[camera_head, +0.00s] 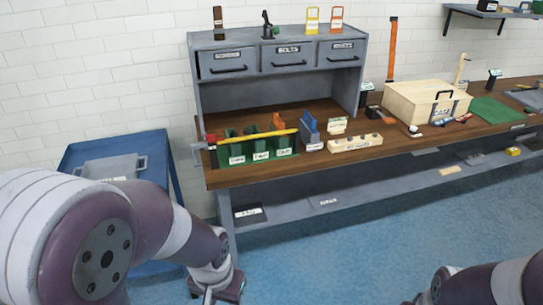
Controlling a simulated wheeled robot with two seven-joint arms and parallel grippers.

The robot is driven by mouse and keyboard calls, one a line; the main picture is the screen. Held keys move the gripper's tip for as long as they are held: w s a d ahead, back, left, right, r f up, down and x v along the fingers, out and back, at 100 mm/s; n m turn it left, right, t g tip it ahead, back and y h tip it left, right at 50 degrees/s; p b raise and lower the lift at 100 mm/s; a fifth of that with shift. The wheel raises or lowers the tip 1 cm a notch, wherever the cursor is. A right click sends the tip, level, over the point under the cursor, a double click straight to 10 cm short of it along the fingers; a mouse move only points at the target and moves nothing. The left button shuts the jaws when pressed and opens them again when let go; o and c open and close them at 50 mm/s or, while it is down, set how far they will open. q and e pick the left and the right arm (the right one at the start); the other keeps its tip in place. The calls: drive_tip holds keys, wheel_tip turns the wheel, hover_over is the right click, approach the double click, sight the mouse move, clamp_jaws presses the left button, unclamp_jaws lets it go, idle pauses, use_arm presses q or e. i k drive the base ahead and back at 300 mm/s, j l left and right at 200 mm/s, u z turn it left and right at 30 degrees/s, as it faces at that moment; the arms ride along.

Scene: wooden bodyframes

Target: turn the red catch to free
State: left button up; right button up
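A small red piece (211,139), which looks like the red catch, sits at the left end of a yellow bar (257,134). The bar lies across the tops of several green bins (258,157) at the left end of the wooden bench. The catch is too small to tell which way it is turned. My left gripper (215,293) is low at the bottom edge, in front of the bench and well below the catch. Its fingers are partly cut off and nothing shows in it. My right arm enters at bottom right; its gripper is almost wholly cut off.
A blue cart (72,157) stands left of the bench. A blue holder (309,130), a wooden block with holes (356,143) and a wooden case (426,102) stand on the bench (290,166). A grey drawer unit (277,60) rises behind. The floor in front is clear.

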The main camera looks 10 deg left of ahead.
sight(210, 138)
drive_tip(key=i+l+u, duration=0.1)
drive_tip(key=i+u, duration=0.2)
drive_tip(key=u, duration=0.15)
drive_tip(key=i+l+u, duration=0.2)
drive_tip(key=i+u, duration=0.2)
drive_tip(key=i+l+u, duration=0.2)
drive_tip(key=u, duration=0.25)
